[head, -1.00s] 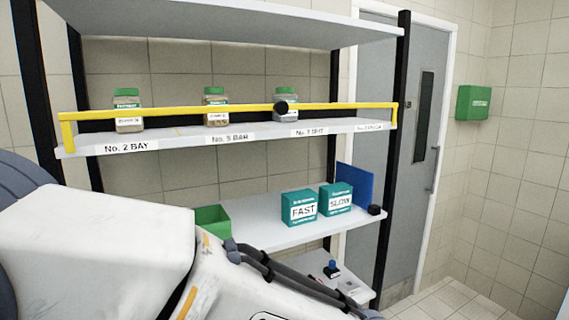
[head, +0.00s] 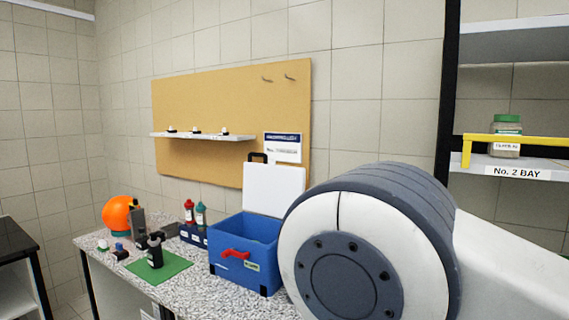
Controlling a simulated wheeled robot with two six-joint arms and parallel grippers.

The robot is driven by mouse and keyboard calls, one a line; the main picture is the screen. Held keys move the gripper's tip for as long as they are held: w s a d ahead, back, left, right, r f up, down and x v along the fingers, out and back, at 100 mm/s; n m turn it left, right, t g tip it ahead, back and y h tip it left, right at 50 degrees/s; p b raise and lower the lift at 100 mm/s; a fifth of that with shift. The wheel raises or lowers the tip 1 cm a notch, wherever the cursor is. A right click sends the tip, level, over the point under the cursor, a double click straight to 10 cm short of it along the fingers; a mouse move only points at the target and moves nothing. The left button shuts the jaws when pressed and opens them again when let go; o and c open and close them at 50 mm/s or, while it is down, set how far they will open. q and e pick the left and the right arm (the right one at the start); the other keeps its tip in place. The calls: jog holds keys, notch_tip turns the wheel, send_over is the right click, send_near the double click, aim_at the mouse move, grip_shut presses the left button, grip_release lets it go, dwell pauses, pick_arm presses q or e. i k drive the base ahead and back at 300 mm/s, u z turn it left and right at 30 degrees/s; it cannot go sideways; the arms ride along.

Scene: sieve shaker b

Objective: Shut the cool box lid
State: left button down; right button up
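A blue cool box (head: 228,246) stands on the speckled worktop in the head view, left of my arm. Its white lid (head: 274,190) stands upright at the back, so the box is open. A red latch (head: 235,254) is on its front. My arm's large white and grey joint fills the right side and covers part of the worktop to the right of the box. Neither gripper is in view.
The worktop (head: 205,292) carries a green mat (head: 158,270) with a dark object on it, an orange ball-shaped thing (head: 117,214), and red (head: 189,212) and teal (head: 201,215) bottles left of the box. A shelf rack (head: 449,110) stands at right.

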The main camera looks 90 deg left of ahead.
aim_at(269, 190)
jog(key=u, duration=1.05)
jog(key=i, duration=0.2)
jog(key=u, duration=1.25)
